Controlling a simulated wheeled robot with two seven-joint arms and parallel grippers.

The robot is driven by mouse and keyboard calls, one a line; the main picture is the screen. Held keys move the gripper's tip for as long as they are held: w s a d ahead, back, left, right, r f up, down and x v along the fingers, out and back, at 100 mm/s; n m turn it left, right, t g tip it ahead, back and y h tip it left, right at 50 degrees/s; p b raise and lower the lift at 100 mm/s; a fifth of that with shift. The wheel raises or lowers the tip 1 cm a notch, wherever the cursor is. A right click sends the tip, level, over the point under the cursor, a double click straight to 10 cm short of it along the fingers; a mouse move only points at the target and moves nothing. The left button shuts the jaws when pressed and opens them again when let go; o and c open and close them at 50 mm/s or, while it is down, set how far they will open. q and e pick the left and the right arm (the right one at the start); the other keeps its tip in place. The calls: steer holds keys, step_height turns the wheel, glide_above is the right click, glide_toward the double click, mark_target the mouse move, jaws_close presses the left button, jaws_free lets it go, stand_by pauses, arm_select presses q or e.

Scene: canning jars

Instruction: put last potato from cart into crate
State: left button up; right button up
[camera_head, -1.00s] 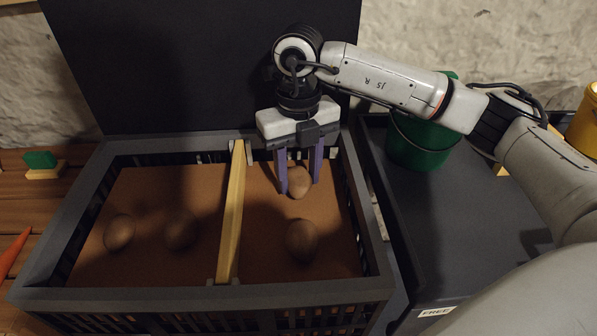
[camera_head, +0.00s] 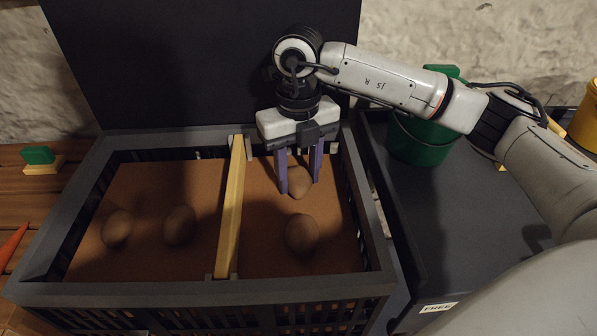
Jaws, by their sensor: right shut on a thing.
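My right gripper (camera_head: 300,184) reaches down into the right compartment of the dark crate (camera_head: 195,292). Its purple fingers are shut on a brown potato (camera_head: 299,182), low near the back of that compartment. Whether the potato touches the crate floor I cannot tell. A second potato (camera_head: 301,234) lies in the same compartment, nearer the front. Two more, a potato (camera_head: 117,227) and another potato (camera_head: 180,225), lie in the left compartment. The cart (camera_head: 440,215) seems to be the dark surface to the right, and no potato shows on it. My left gripper is not in view.
A wooden divider (camera_head: 231,215) splits the crate. A dark upright panel (camera_head: 200,70) stands behind it. A green bucket (camera_head: 422,140) stands on the dark surface, with a yellow container (camera_head: 588,115) farther right. A green block (camera_head: 38,155) and an orange carrot (camera_head: 12,245) lie left of the crate.

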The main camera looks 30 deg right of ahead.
mark_target(299, 173)
steer(key=o, duration=0.8)
steer(key=shift+f, duration=0.2)
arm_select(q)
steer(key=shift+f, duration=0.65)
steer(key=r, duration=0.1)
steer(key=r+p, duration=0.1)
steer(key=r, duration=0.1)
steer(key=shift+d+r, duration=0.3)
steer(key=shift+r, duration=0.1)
arm_select(e)
step_height(299, 173, up, 11)
steer(key=shift+f, duration=0.15)
